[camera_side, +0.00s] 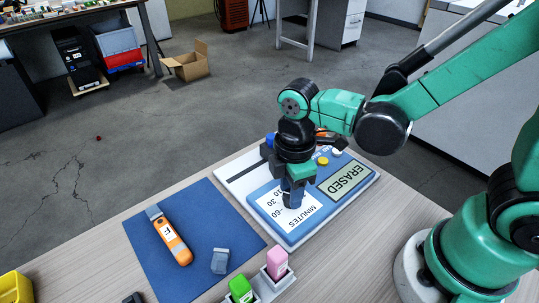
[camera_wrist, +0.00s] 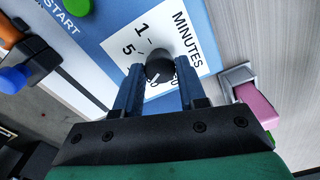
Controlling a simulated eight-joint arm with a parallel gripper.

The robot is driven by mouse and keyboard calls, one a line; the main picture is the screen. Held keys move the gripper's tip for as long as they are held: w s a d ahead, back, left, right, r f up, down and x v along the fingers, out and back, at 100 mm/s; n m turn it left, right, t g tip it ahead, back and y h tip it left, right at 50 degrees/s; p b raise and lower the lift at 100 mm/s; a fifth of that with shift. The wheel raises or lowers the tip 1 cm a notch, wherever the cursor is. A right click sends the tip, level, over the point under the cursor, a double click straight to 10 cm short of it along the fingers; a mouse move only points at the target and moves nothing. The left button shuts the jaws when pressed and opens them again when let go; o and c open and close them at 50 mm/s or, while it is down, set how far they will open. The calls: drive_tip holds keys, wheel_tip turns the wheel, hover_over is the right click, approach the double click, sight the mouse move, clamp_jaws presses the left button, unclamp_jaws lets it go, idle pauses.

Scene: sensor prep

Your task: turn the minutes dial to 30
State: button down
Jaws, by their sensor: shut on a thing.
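The blue timer unit (camera_side: 276,222) lies on the table, with a display reading "ERASED". Its white minutes panel (camera_side: 306,208) shows 10, 30 and 60 in the side view; in the wrist view 1 and 5 are readable and the other numbers are partly covered. The dark round minutes dial (camera_wrist: 160,66) sits on this panel, with a short white mark near its lower edge. My gripper (camera_side: 292,198) points down over the panel and hides the dial in the side view. In the wrist view my gripper's blue-grey fingers (camera_wrist: 160,82) are shut on the dial's two sides. Which number the mark meets, I cannot tell.
An orange tool (camera_side: 174,242) and a grey cap (camera_side: 220,260) lie on the blue mat (camera_side: 150,269). A yellow bin (camera_side: 14,287) is far left.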

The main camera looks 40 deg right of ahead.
drive_tip(key=shift+n, duration=1.7)
drive_tip(key=shift+c, duration=2.4)
unclamp_jaws()
drive_tip(key=shift+r, duration=0.1)
drive_tip(key=shift+r, duration=2.7)
